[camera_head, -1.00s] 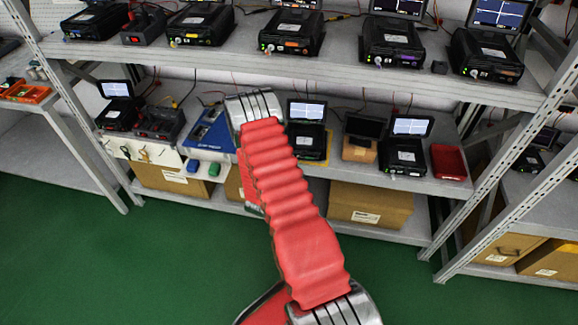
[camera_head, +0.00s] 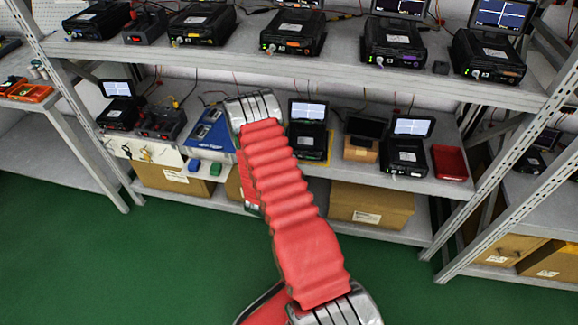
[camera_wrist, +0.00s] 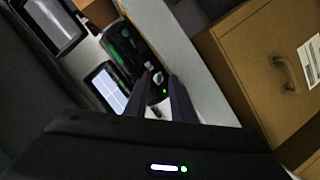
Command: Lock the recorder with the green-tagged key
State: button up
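In the wrist view, a black recorder (camera_wrist: 125,52) with a lit screen (camera_wrist: 105,86) lies just beyond my gripper (camera_wrist: 161,74). Its two dark fingers are apart, with no key visible between their tips. A small green light (camera_wrist: 165,91) shows at the recorder's edge, and a small reddish-white bit lies between the fingers. In the head view, several recorders stand on the shelves; one on the lower shelf (camera_head: 307,139) is just right of my arm. My gripper is hidden behind my arm there. I cannot make out a green-tagged key.
Cardboard boxes (camera_head: 370,207) stand under the lower shelf (camera_head: 345,180). A red case (camera_head: 449,162) lies at its right end. The green floor in front is clear.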

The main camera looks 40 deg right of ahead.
jog(key=v, duration=1.4)
jog(key=shift+f, duration=0.1)
dwell(0.4)
